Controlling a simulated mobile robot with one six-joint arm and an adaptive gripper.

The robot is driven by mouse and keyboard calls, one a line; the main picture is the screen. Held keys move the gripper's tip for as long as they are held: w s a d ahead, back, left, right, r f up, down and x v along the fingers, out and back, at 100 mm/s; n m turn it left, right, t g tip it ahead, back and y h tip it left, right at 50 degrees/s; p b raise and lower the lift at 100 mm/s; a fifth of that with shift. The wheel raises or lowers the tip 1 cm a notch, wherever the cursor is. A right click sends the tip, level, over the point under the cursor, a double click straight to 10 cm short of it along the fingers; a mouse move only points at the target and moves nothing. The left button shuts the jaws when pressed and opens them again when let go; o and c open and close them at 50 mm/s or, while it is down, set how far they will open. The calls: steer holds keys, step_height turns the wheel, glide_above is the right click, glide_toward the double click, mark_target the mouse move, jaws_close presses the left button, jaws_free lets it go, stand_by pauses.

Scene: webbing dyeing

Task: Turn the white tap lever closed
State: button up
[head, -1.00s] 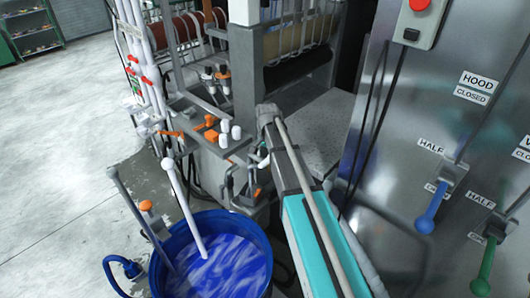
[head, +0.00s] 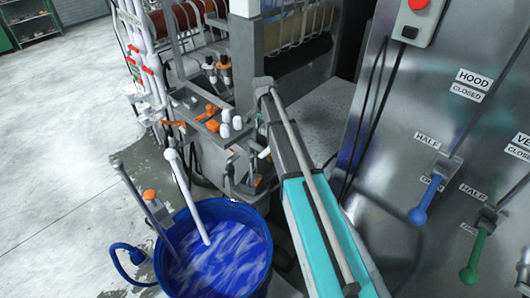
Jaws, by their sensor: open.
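A small white lever-like part (head: 264,153) shows low on the front of the grey machine, just left of my arm. It may be the white tap lever, but it is too small to tell its turn position. My teal and grey arm reaches up from the lower right to the machine front. I cannot make out my gripper; its end of the arm seems hidden behind the arm or among the dark parts below the ledge.
A blue tub (head: 262,232) of blue liquid stands at the lower middle, with a white pole (head: 188,197) leaning in it. A steel panel (head: 400,130) with a blue lever (head: 427,195) and a green lever (head: 476,255) stands right. Open floor (head: 60,150) lies left.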

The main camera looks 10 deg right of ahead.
mark_target(264, 152)
steer(key=shift+f+b, duration=6.6)
steer(key=shift+f, duration=0.15)
steer(key=shift+d, duration=0.1)
jaws_close()
